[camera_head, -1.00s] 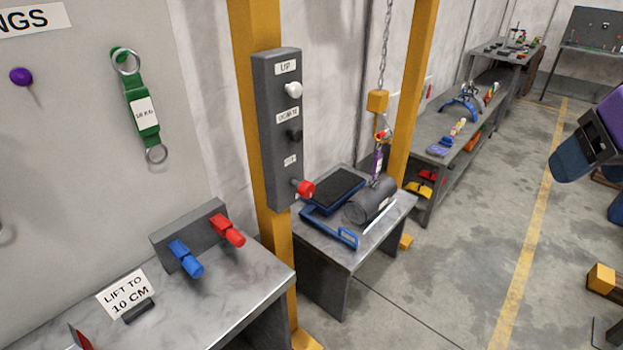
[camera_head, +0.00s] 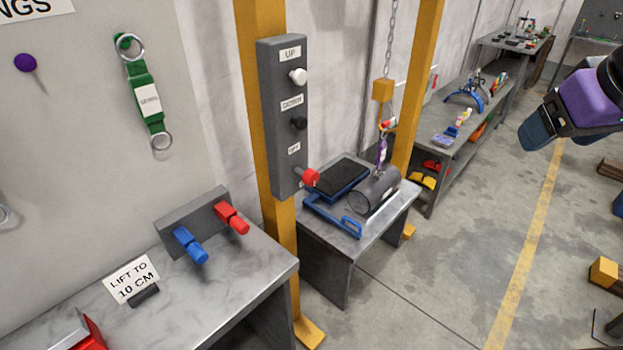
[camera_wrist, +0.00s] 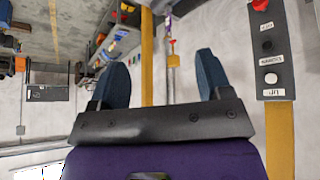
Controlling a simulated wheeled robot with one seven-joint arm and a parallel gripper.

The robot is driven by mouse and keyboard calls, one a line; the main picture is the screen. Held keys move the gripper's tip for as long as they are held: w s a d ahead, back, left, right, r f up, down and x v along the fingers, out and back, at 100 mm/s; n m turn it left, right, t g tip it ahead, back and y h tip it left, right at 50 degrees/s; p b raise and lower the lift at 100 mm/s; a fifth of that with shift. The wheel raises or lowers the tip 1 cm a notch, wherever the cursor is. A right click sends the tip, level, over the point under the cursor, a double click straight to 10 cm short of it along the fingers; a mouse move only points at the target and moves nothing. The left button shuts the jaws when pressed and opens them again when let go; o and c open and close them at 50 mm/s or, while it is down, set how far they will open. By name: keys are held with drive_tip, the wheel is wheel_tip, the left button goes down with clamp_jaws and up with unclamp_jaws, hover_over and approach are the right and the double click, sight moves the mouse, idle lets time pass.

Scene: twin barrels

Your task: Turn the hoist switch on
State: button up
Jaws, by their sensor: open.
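A grey control panel (camera_head: 283,118) is fixed upright on a yellow post. It carries a white knob (camera_head: 298,77) at the top under an "UP" label, a black knob (camera_head: 299,124) in the middle and a red knob (camera_head: 311,177) at the bottom. The panel also shows upside down at the right of the wrist view (camera_wrist: 270,75). My gripper (camera_wrist: 160,78), with dark blue fingers, is open and empty. In the head view my gripper (camera_head: 537,131) is in the air at the right, well apart from the panel.
A chain hoist hook (camera_head: 386,126) hangs with a purple sling at a dark cylinder (camera_head: 374,192) on a small table. A near bench (camera_head: 215,288) holds a block with red and blue handles (camera_head: 192,222). A shelf bench (camera_head: 470,125) stands behind. The floor (camera_head: 450,255) between is largely clear.

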sight(314, 180)
drive_tip(key=w+a+f+n+t+y, duration=0.2)
drive_tip(key=w+a+f+n, duration=0.35)
drive_tip(key=w, duration=0.55)
drive_tip(key=w+a+f+n+t+y, duration=0.25)
drive_tip(key=w+a+f+n, duration=0.35)
drive_tip(key=w, duration=0.5)
drive_tip(key=s+a+f+n+t+y, duration=0.1)
drive_tip(key=a+f+n+y, duration=0.25)
drive_tip(key=a+f, duration=0.45)
drive_tip(key=s+a+f+n+y, duration=0.15)
drive_tip(key=a+f+y, duration=0.35)
drive_tip(key=f, duration=0.5)
drive_tip(key=x, duration=1.1)
drive_tip(key=shift+w+a+r, duration=0.1)
drive_tip(key=shift+w, duration=0.1)
drive_tip(key=c, duration=0.9)
